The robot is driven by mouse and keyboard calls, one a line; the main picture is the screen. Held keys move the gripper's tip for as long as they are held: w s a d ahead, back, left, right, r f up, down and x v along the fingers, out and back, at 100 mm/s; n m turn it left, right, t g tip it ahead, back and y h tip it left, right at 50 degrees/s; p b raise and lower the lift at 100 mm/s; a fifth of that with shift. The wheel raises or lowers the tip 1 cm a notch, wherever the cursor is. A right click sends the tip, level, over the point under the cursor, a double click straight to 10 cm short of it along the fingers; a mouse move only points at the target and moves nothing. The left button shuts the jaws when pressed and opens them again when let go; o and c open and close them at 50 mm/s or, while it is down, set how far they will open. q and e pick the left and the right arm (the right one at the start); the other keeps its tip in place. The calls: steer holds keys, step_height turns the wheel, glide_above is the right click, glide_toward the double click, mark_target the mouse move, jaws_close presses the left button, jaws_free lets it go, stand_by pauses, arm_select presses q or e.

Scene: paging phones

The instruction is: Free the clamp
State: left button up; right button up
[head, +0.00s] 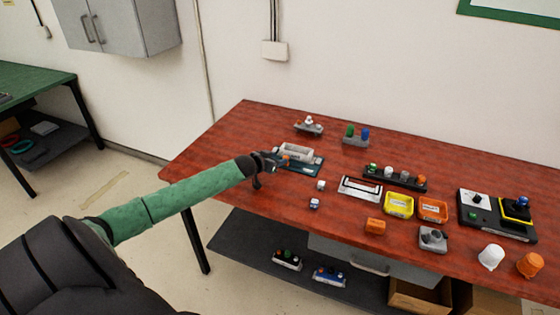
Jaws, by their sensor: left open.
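My left arm reaches in from the left over the red-brown table. My left gripper (270,164) is open, at the left edge of a dark blue base plate (309,168). A pale grey open box-like part (296,152) stands on the plate. A small orange part (283,158) shows close to the fingertips; I cannot tell whether they touch it. Which part is the clamp is too small to tell, and the gripper hides the plate's left end. My right gripper is not in view.
Right of the plate are a white frame (360,189), a yellow tray (398,206), an orange tray (433,210) and a black control panel (487,222). Two small blocks, one white (321,185) and one blue-white (314,203), lie in front. The table's front left is clear.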

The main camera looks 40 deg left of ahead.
arm_select(q)
steer(key=b+v, duration=0.1)
steer(key=v, duration=0.2)
steer(key=shift+s, duration=0.15)
steer(key=shift+s+a+r, duration=0.1)
steer(key=shift+s+r, duration=0.1)
steer(key=shift+s, duration=0.1)
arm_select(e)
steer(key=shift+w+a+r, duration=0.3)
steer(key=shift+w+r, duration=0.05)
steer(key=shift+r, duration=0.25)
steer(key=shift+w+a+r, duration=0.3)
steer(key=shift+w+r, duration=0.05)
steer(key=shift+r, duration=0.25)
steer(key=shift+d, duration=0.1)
